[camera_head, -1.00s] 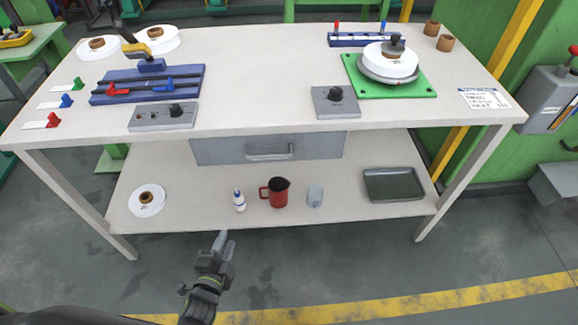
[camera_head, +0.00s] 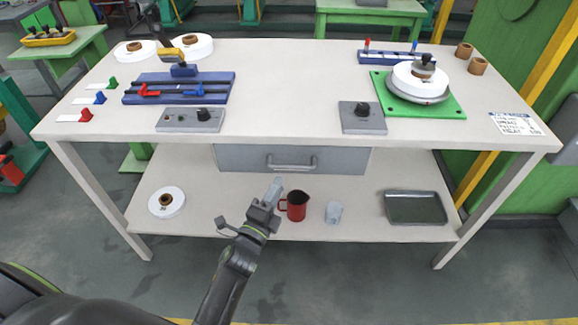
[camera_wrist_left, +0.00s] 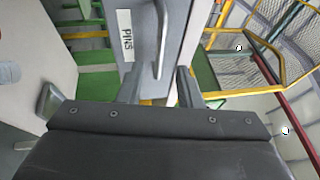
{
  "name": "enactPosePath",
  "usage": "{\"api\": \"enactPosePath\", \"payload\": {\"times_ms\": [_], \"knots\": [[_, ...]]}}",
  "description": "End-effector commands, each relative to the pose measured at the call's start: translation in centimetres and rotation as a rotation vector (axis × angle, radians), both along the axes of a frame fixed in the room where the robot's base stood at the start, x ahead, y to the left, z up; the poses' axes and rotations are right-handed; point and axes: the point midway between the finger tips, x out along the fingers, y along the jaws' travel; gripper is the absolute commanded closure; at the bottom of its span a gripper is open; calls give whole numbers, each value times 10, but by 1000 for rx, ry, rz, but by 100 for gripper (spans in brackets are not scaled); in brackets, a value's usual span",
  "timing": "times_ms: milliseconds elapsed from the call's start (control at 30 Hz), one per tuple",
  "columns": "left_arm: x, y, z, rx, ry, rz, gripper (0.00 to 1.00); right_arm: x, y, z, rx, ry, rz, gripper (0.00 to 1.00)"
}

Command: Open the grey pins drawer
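The grey pins drawer (camera_head: 240,159) hangs under the table top and looks shut. Its bar handle (camera_head: 291,166) is on the middle of its front. In the left wrist view the drawer front (camera_wrist_left: 143,60) carries a white PINS label (camera_wrist_left: 126,35), and the handle (camera_wrist_left: 163,40) shows ahead of the fingers. My left gripper (camera_head: 274,189) is below and in front of the handle, apart from it. In the left wrist view the two fingers of my left gripper (camera_wrist_left: 158,88) are spread with nothing between them. My right gripper is not in view.
The white table top (camera_head: 300,70) overhangs the drawer. On the lower shelf (camera_head: 365,220) are a red mug (camera_head: 297,205), a grey cup (camera_head: 333,212), a dark tray (camera_head: 416,207) and a white spool (camera_head: 166,203). The floor in front is clear.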

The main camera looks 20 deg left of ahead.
Motion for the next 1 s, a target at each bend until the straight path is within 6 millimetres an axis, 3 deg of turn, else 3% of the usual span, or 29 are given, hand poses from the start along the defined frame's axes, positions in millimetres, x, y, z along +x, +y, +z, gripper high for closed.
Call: {"api": "enactPosePath", "payload": {"times_ms": [200, 400, 867, 1000], "knots": [[41, -5, 6, 0, -2, -1, 68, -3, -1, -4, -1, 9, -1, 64], [67, -8, 10, -1, -1, -1, 68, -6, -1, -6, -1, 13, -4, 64], [77, -9, 13, -1, 1, 0, 68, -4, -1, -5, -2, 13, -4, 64], [77, -9, 13, -1, 1, 0, 85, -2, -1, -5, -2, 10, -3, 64]]}}
